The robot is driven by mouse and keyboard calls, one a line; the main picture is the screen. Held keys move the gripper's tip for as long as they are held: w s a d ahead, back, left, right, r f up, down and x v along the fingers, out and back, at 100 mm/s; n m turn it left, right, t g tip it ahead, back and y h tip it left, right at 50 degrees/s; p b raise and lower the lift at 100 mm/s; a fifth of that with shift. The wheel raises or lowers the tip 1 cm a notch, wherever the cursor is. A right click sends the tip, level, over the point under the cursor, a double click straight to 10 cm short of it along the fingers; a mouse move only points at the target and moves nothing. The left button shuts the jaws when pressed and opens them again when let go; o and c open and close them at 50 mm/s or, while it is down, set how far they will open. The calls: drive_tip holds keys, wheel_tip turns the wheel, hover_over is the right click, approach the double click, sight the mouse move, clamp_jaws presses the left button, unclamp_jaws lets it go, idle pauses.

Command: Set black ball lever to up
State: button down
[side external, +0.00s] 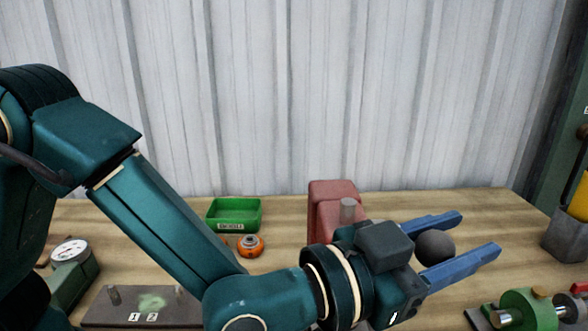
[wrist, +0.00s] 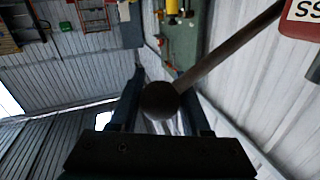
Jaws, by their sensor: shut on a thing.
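The black ball (side external: 435,246) of the lever sits between the two blue fingers of my gripper (side external: 479,233) in the side view. My gripper is shut on it, with the fingers stretching past the ball to the right. In the wrist view the ball (wrist: 160,101) is between the dark fingers, and the lever's rod (wrist: 228,50) runs from it up and right towards a red body (wrist: 303,18) with a partly cut-off label. The red housing (side external: 333,192) stands behind my wrist in the side view. The rod is hidden there by my gripper.
A green bin (side external: 233,214) and an orange round part (side external: 250,245) lie on the wooden bench. A dark plate (side external: 135,306) marked 1 and 2 and a dial gauge (side external: 70,252) are at left. A green fixture (side external: 528,311) is near my gripper at lower right.

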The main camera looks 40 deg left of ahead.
drive_tip(key=shift+f, duration=0.15)
drive_tip(key=shift+w+a+r+n, duration=0.3)
drive_tip(key=shift+r+n, duration=0.1)
drive_tip(key=shift+r, duration=0.2)
drive_tip(key=w+a+r+n+g, duration=0.1)
drive_tip(key=w+a+r+n, duration=0.2)
drive_tip(key=w+a, duration=0.8)
drive_tip(key=shift+w+a+r+g+y, duration=0.3)
drive_tip(key=shift+a+r, duration=0.1)
drive_tip(key=shift+r, duration=0.9)
drive_tip(key=shift+c, duration=1.9)
unclamp_jaws()
drive_tip(key=shift+r, duration=0.15)
